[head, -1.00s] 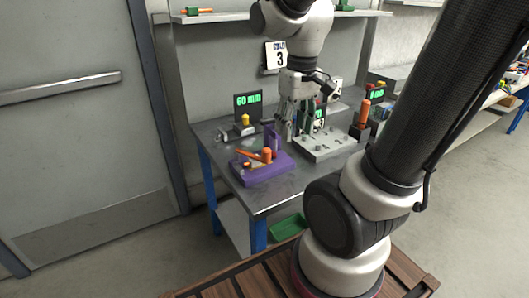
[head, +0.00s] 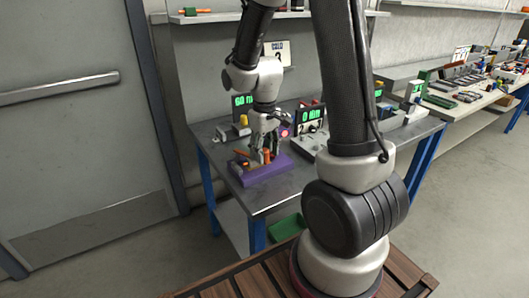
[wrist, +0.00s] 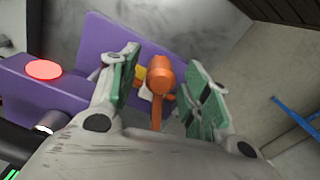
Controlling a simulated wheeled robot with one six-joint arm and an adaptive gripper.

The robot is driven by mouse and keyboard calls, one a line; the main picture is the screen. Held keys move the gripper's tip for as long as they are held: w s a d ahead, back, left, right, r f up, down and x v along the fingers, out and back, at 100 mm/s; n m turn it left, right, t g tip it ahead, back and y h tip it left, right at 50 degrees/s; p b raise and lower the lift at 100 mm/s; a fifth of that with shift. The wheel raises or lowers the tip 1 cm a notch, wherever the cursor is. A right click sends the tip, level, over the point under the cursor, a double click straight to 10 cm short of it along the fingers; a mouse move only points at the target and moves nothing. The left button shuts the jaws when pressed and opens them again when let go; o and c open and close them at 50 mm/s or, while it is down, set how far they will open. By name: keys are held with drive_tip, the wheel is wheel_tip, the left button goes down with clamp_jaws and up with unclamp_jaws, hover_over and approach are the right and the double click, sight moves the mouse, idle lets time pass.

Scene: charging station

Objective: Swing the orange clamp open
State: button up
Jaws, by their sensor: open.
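The orange clamp (wrist: 160,76) shows in the wrist view as a knob with a thin arm, on a purple fixture (wrist: 180,33). In the head view the purple fixture (head: 264,175) sits near the front of the metal bench, with the orange clamp (head: 267,155) partly hidden by my fingers. My gripper (wrist: 161,62) is open, with one green-padded finger on each side of the clamp's knob. Gaps show between the knob and both pads. In the head view my gripper (head: 265,153) points down over the fixture.
A red round light (wrist: 43,69) glows on the purple upright. Behind stand a green-lit display (head: 243,100) and another reading 0 mm (head: 310,115). A green bin (head: 288,228) sits below the bench.

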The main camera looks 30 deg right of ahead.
drive_tip(key=shift+f, duration=0.35)
clamp_jaws()
drive_tip(key=shift+a, duration=0.1)
